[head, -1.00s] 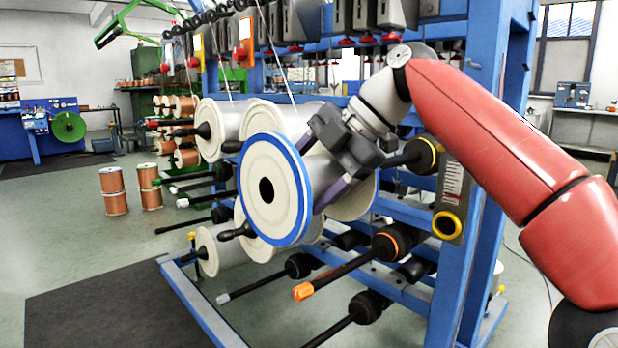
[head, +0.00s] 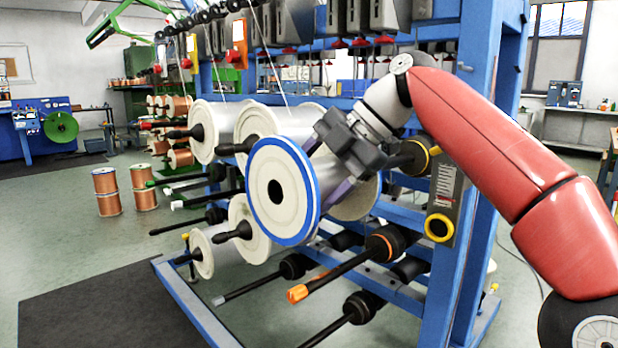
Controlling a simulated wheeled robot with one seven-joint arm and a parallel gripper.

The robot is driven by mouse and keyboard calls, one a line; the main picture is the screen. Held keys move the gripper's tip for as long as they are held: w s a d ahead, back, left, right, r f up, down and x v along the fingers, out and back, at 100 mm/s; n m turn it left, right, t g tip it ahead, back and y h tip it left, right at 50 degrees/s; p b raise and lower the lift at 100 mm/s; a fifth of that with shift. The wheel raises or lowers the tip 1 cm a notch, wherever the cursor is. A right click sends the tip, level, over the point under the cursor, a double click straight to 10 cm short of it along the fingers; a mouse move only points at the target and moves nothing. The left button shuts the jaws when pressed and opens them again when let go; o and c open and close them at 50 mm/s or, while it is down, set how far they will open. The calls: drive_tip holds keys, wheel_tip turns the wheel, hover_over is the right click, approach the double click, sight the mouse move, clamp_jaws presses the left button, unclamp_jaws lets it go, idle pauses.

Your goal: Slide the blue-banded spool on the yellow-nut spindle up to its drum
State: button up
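The blue-banded spool (head: 308,188) is a pale reel with a blue rim on its near flange and a dark centre hole. My gripper (head: 328,168) is behind that flange, with its purple fingers on either side of the spool's body; it appears shut on it. The yellow-ringed black drum (head: 412,157) is behind and to the right of my gripper. The spindle between drum and spool is mostly hidden by the gripper and spool. I cannot tell whether its tip is inside the hole. A yellow ring-shaped nut (head: 438,228) is on a grey plate below the drum.
Full pale spools (head: 215,130) sit close on the left of the blue-banded one. An orange-tipped spindle (head: 340,276) sticks out below. The blue frame post (head: 478,150) stands right of the drum. Open floor lies at the left front.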

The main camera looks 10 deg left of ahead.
drive_tip(key=shift+w+d+p, duration=0.8)
drive_tip(key=shift+w+d, duration=0.35)
drive_tip(key=shift+w, duration=0.25)
drive_tip(key=shift+w, duration=0.1)
drive_tip(key=shift+w+d+f, duration=0.15)
drive_tip(key=shift+w+d, duration=1.85)
drive_tip(key=shift+w, duration=0.25)
drive_tip(key=o, duration=1.4)
